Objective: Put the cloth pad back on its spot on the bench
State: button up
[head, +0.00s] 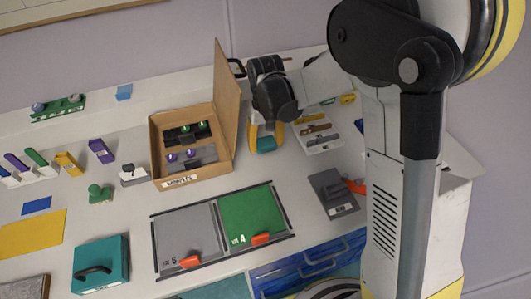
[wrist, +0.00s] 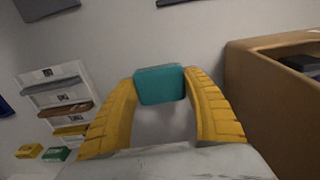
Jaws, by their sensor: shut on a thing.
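The cloth pad looks like a small teal block (wrist: 160,85). My gripper (wrist: 161,88) is shut on it, with a yellow finger on each side. In the head view the pad (head: 266,144) shows under my gripper (head: 265,137), just right of the open cardboard box. I cannot tell whether it touches the bench (head: 130,205). Which spot belongs to the pad is not clear.
The cardboard box (head: 190,178), lid raised, stands close left of my gripper. A white tool rack (head: 323,143) is close on the right. Grey (head: 188,240) and green (head: 250,212) panels lie in front. A teal case (head: 100,262) with a black handle stands front left.

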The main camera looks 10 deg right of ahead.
aim_at(266, 155)
jog(key=shift+f+b, duration=0.75)
jog(key=shift+f, duration=1.1)
jog(key=shift+f, duration=0.2)
jog(key=o, duration=1.1)
jog(key=shift+r, duration=0.1)
